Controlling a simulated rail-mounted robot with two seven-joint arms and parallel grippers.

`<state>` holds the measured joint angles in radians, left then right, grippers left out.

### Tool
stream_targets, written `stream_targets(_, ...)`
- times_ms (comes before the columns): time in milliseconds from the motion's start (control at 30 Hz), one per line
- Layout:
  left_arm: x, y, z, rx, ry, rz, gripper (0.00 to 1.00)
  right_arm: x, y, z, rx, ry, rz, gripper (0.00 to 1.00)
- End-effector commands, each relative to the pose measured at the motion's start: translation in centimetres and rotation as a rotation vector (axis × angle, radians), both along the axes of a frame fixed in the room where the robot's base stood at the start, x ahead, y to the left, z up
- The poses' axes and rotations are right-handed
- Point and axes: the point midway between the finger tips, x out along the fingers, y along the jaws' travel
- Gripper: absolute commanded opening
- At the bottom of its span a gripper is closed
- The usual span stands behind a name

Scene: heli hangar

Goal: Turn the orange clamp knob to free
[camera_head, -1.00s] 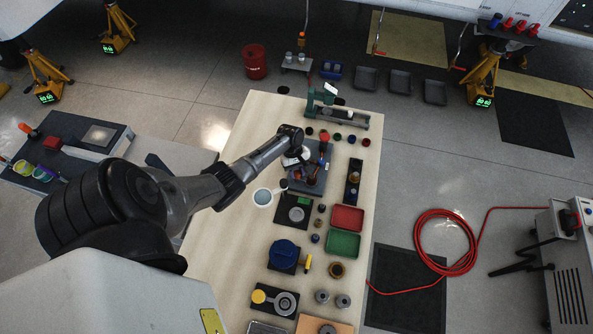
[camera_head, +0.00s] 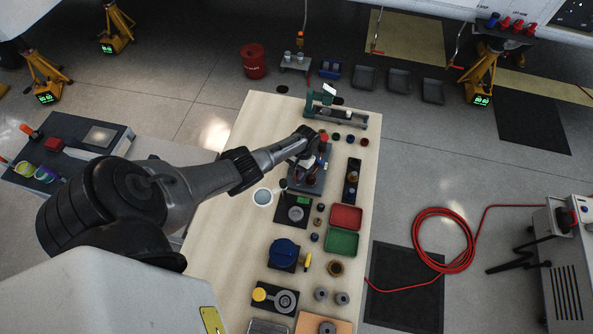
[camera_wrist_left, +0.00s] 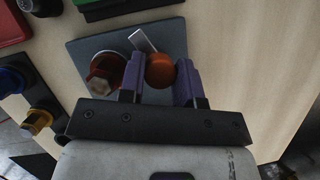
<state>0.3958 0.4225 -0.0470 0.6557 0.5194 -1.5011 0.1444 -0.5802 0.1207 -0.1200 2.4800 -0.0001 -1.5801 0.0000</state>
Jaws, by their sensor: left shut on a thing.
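The orange clamp knob (camera_wrist_left: 160,71) stands on a blue-grey plate (camera_wrist_left: 87,48) in the left wrist view. My left gripper (camera_wrist_left: 159,80) has its two purple fingers on either side of the knob and is shut on it. A light metal strip (camera_wrist_left: 143,40) sticks out beside the knob. An orange-red round part with a bronze hex piece (camera_wrist_left: 103,75) sits to the left on the same plate. In the head view my left gripper (camera_head: 311,160) is over the plate (camera_head: 303,187), and the arm hides much of the fixture. My right gripper is in neither view.
A red tray (camera_head: 346,217) and a green tray (camera_head: 342,242) lie nearer. A green fixture (camera_head: 335,113) stands at the far end. The table's left strip is clear.

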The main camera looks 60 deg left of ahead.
Motion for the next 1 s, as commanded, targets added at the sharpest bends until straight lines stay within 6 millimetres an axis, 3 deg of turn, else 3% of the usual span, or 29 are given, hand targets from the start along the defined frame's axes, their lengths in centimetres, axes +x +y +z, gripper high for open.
stream_targets(500, 0.05, -0.11, 0.04, 0.002, 0.0, -0.36, 0.08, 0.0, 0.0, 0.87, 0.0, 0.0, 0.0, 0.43)
stream_targets(1000, 0.05, -0.16, -0.05, 0.001, -0.002, -0.455, 0.08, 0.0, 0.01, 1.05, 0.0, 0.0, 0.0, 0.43)
